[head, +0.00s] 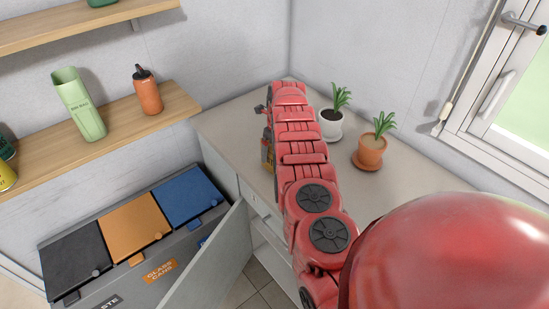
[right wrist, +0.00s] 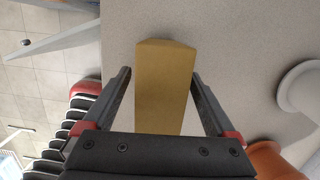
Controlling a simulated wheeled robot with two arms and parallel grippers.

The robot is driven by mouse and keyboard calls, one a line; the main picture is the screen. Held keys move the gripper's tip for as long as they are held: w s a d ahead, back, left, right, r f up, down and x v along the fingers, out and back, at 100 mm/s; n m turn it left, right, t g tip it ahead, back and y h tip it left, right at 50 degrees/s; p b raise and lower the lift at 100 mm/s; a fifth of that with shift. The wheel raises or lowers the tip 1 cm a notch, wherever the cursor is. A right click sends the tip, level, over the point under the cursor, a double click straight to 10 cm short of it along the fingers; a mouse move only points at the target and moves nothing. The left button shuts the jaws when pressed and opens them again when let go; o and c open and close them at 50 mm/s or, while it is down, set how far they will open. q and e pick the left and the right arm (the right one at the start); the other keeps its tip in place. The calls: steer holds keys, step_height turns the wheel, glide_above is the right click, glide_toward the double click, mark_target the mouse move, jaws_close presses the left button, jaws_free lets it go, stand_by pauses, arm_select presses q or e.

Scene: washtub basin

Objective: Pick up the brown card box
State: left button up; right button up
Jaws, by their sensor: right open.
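The brown card box (right wrist: 163,85) stands out in the right wrist view, on the grey countertop, between the two fingers of my right gripper (right wrist: 160,76). The fingers are open, one on each side of the box, with a visible gap at least near the tips. In the head view my red right arm reaches over the counter and hides most of the box; a small brown and yellow part (head: 267,156) shows at the arm's left edge. My left gripper is in neither view.
A white pot (head: 331,127) and a terracotta pot (head: 369,153) with plants stand right of the arm on the countertop (head: 232,128). An open cabinet door (head: 212,262) and lidded bins (head: 134,228) are at left. A shelf (head: 120,118) holds bottles.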

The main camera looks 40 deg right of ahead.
steer(key=shift+f, duration=0.15)
stand_by(0.4)
steer(key=c, duration=1.4)
steer(key=shift+c, duration=0.2)
